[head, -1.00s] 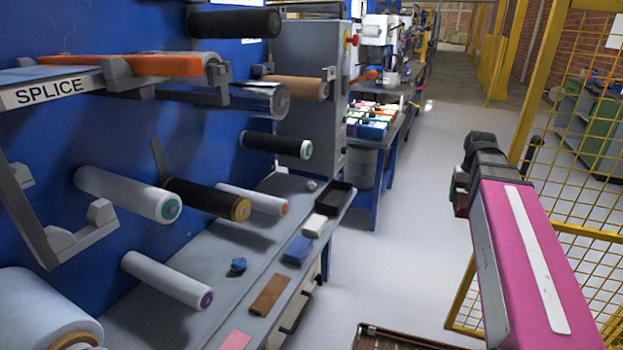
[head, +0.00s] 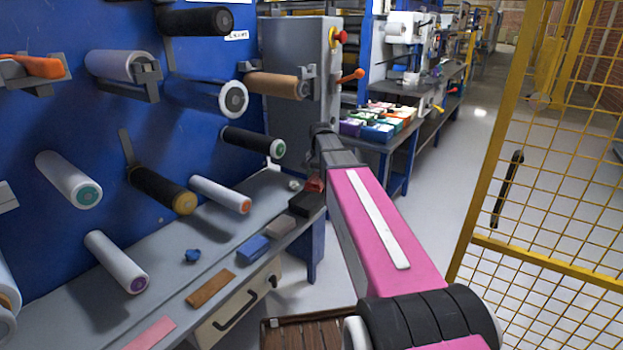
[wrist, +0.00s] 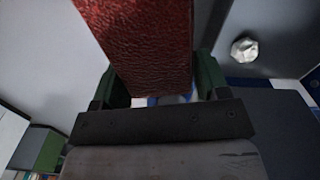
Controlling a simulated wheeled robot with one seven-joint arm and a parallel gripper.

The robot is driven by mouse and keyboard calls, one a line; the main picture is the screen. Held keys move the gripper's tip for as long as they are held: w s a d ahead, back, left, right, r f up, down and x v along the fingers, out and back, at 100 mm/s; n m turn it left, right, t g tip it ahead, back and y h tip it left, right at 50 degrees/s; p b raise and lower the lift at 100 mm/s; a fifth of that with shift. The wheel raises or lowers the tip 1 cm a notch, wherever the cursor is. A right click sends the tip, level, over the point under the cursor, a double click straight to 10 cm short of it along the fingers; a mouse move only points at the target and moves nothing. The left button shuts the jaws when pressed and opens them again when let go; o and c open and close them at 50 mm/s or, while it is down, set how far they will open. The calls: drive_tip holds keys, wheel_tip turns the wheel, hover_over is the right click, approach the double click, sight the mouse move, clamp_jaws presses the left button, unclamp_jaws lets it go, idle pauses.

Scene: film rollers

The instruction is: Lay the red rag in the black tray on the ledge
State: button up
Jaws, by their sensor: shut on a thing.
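The red rag (wrist: 140,45) has a leathery, textured surface and fills the upper middle of the wrist view. My gripper (wrist: 157,88) is shut on it, with a green finger showing on each side. In the head view a small part of the red rag (head: 314,185) shows at the end of my arm, partly hidden by it. The black tray (head: 304,205) sits at the far right end of the grey ledge (head: 120,285), just below the rag in the picture. I cannot tell how high the rag is above it. The tray's inside is hidden.
A pale block (head: 280,227), a blue block (head: 254,248), a brown piece (head: 210,288) and a pink piece (head: 150,333) line the ledge front. A blue lump (head: 192,256) and a white crumpled lump (wrist: 244,50) lie behind. Rollers (head: 222,194) jut out above the ledge.

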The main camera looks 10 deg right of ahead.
sight(316, 200)
drive_tip(key=shift+w+f+m, duration=0.45)
drive_tip(key=shift+w+f, duration=0.4)
drive_tip(key=shift+f, duration=0.95)
drive_tip(key=shift+w+f+m, duration=0.4)
drive_tip(key=shift+w+f, duration=0.5)
drive_tip(key=shift+f, duration=0.85)
drive_tip(key=shift+w+f+m, duration=0.45)
drive_tip(key=shift+w+f, duration=0.4)
drive_tip(key=shift+f, duration=0.95)
drive_tip(key=shift+f, duration=0.55)
drive_tip(key=o, duration=1)
drive_tip(key=shift+c, duration=0.2)
drive_tip(key=shift+r, duration=0.1)
